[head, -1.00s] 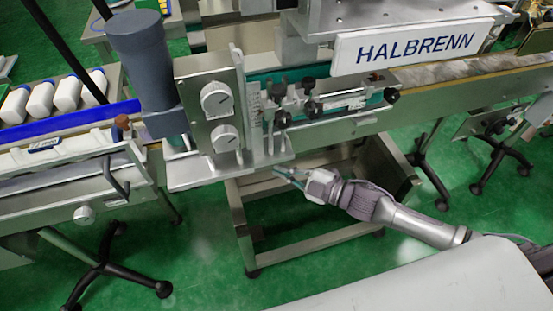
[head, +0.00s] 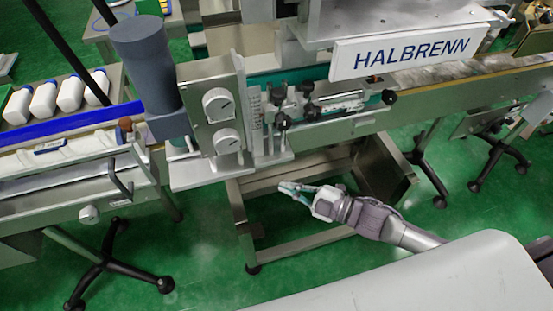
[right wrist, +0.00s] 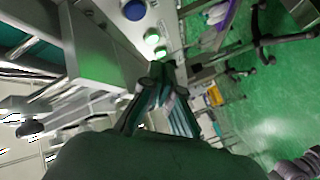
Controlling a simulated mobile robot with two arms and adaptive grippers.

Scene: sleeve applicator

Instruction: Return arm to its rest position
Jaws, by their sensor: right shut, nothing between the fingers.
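My right gripper (head: 287,189) shows in the head view below the front edge of the machine, over the open metal frame under it. Its fingers are together and hold nothing, and they point to the left. It touches nothing that I can see. In the right wrist view the closed fingers (right wrist: 161,78) point away from the camera, with machine parts and green floor beyond.
The machine's control box (head: 217,110) with two dials stands above and left of the gripper. A HALBRENN sign (head: 412,52) hangs at upper right. White bottles (head: 72,92) stand on the left. Green floor (head: 200,270) is clear below, beside wheeled stands (head: 112,268).

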